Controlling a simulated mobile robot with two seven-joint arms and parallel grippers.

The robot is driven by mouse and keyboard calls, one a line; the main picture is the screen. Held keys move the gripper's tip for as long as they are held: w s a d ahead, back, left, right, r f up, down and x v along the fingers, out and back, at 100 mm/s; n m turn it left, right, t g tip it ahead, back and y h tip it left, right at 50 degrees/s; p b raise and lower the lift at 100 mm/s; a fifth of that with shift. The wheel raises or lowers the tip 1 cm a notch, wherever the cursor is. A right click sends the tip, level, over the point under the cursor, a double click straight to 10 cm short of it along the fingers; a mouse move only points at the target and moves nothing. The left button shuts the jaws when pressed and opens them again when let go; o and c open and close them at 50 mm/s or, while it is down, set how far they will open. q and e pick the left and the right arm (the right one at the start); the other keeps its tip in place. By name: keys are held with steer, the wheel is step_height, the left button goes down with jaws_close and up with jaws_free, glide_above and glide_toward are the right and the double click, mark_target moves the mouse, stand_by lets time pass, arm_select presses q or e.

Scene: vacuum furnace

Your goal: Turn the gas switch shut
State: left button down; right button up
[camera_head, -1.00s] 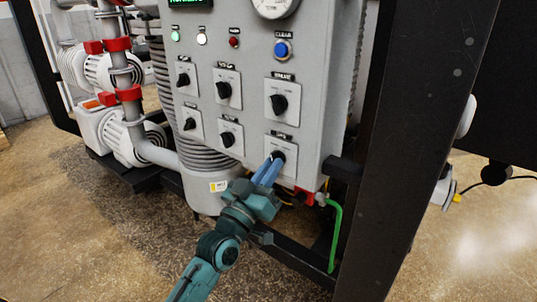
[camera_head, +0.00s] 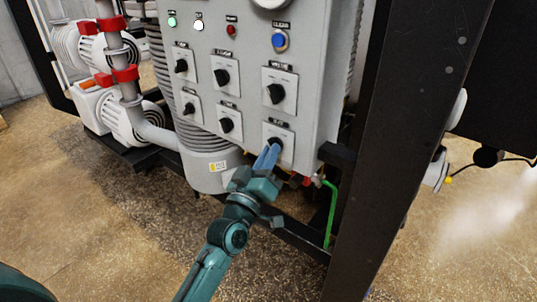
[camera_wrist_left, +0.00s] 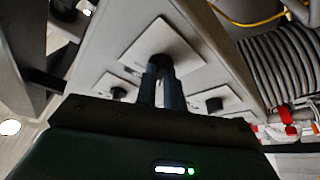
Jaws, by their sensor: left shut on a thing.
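The panel's bottom-right switch, a black rotary knob (camera_head: 275,143) on a pale square plate (camera_head: 287,135), is where my left gripper is; its label is too blurred to read. My left gripper (camera_head: 269,155) has its blue fingers shut on this knob from below and in front. In the left wrist view the two fingers (camera_wrist_left: 161,85) close on the black knob (camera_wrist_left: 160,61) in front of its plate (camera_wrist_left: 187,48). The fingers partly hide the knob, so I cannot tell its exact angle. My right gripper is not in view.
Several similar black knobs sit on the grey panel (camera_head: 250,60), with a blue button (camera_head: 280,40) above. A thick black frame post (camera_head: 400,150) stands close to the right. A green pipe (camera_head: 331,215) runs below the panel. Open floor lies at the lower left.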

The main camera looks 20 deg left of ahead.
arm_select(q)
steer(key=c, duration=1.5)
jaws_free()
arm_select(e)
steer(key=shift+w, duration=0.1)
arm_select(q)
steer(key=b+v, duration=0.2)
steer(key=v, duration=1.1)
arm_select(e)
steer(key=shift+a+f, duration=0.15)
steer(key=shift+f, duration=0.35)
arm_select(q)
steer(key=shift+f, duration=0.1)
